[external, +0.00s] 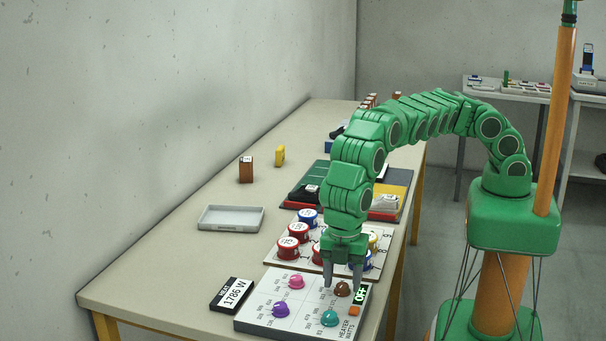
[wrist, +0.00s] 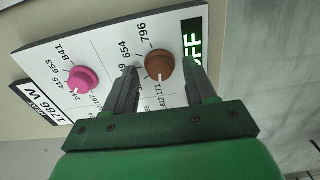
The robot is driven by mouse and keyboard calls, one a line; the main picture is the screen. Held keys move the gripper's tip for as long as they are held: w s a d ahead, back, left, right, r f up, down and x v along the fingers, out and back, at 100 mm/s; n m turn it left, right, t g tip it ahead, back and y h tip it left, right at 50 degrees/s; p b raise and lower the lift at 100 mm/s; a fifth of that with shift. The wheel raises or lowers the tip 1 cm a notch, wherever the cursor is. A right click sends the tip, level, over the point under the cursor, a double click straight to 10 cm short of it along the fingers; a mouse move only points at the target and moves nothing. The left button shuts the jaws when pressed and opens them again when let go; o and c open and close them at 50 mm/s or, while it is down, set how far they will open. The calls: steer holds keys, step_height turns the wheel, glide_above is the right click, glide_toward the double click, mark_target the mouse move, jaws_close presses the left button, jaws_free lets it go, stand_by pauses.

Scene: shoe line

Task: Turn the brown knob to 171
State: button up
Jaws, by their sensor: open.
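The brown knob (external: 342,289) sits at the far right of a white control panel (external: 268,318). In the wrist view, the brown knob (wrist: 158,64) has a pale mark on its lower edge, toward the printed 171. The numbers 654 and 796 are printed above it. My gripper (external: 342,283) is open and points down over the knob. In the wrist view, the fingers of my gripper (wrist: 160,72) are on either side of the knob, with visible gaps. I cannot tell whether they reach its full depth. The green display (external: 361,293) beside the knob reads OFF.
Pink (external: 296,282), purple (external: 281,309) and teal (external: 329,318) knobs and an orange button (external: 354,310) share the panel. A black sign (external: 232,294) reads 1786 W. Several red and blue round pieces stand behind. A grey tray (external: 230,218) lies left.

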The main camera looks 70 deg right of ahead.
mark_target(342, 285)
steer(key=shift+r, duration=0.1)
step_height(342, 285, up, 8)
steer(key=shift+f, duration=0.25)
stand_by(0.7)
